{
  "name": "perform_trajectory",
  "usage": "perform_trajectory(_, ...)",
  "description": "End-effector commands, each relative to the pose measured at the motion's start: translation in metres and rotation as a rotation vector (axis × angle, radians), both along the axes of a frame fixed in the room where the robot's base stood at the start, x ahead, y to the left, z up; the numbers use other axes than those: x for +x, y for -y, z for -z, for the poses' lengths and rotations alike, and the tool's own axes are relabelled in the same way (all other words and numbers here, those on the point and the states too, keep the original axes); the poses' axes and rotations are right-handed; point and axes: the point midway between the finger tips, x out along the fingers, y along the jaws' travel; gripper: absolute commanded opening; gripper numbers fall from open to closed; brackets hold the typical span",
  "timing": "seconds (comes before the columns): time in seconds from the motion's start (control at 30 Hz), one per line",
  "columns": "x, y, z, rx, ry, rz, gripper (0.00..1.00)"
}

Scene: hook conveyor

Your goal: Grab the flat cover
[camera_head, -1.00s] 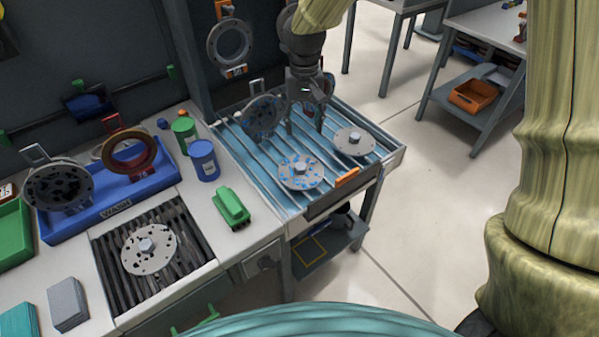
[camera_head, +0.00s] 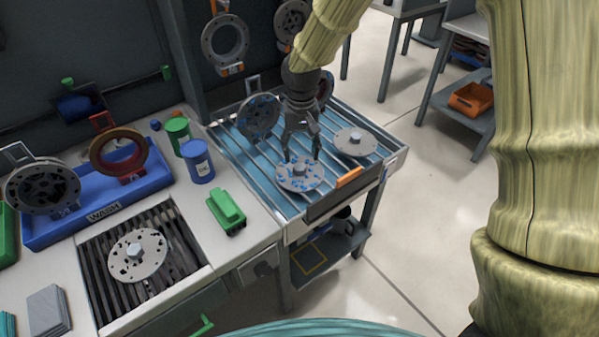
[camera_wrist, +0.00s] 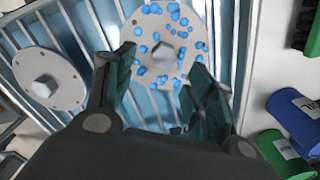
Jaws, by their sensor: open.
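A flat round cover with blue spots and a central hex knob (camera_head: 300,174) lies on the slatted blue rack (camera_head: 262,172), near its front edge. The same spotted cover shows in the wrist view (camera_wrist: 165,30), beyond my fingertips. A plain grey flat cover (camera_head: 355,142) lies to its right on the rack; it shows at the left of the wrist view (camera_wrist: 50,80). My gripper (camera_head: 301,157) is open and points down just above the spotted cover. In the wrist view its fingers (camera_wrist: 160,75) stand apart with nothing between them. Whether they touch the cover cannot be told.
A spotted disc (camera_head: 258,117) stands upright at the rack's back. An orange handle (camera_head: 349,177) is on the front edge. Left of the rack are a blue can (camera_head: 197,163), a green can (camera_head: 177,131), a green brush-like block (camera_head: 226,209) and a grate holding another cover (camera_head: 137,256).

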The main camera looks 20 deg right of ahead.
Motion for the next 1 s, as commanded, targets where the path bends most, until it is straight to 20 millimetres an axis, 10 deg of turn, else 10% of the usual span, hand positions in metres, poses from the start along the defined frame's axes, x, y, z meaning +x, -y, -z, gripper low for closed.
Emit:
perform_trajectory(0.9,-0.003,-0.005,0.058,0.0,0.0,-0.001,0.54)
perform_trajectory(1.0,-0.003,-0.005,0.058,0.0,0.0,-0.001,0.4)
